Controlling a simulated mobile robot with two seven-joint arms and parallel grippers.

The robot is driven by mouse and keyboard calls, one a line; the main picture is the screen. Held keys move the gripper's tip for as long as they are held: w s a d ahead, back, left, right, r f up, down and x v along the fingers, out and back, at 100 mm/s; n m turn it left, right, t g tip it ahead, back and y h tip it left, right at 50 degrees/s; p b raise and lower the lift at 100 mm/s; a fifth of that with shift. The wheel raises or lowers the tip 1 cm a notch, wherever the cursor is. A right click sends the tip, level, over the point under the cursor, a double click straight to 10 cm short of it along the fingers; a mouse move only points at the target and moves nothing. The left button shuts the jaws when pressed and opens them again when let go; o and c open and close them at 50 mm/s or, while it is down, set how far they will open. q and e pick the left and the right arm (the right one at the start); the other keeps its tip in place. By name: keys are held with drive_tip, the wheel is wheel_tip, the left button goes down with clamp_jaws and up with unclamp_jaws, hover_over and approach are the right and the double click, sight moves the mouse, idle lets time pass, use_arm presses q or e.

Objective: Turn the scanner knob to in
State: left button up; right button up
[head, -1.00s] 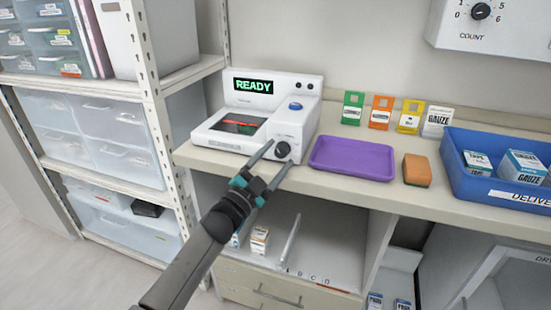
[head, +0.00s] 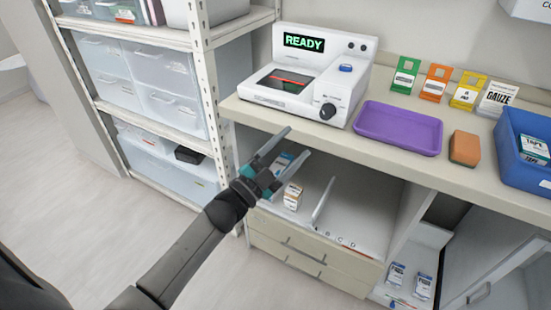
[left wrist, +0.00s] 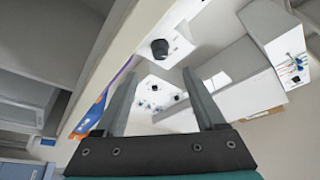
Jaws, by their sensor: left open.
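The white scanner (head: 262,98) stands on the counter with a green READY display (head: 304,43), a dark window with a red line and a blue button (head: 346,68). Its black knob (head: 328,111) is on the front right corner; I cannot read its setting. My left gripper (head: 297,141) is open and empty, below and left of the knob, in front of the counter edge and apart from the scanner. In the left wrist view a black knob on a white face, likely the scanner's knob (left wrist: 160,48), shows beyond the open fingertips (left wrist: 160,75). My right gripper is out of view.
A purple tray (head: 398,131) lies right of the scanner, then an orange sponge (head: 464,149) and a blue bin (head: 522,165). Several coloured cards stand behind. The counter edge (head: 380,158) and lower shelf with small boxes (head: 292,196) are close to my gripper.

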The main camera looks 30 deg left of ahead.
use_arm(q)
drive_tip(key=shift+v, duration=2.5)
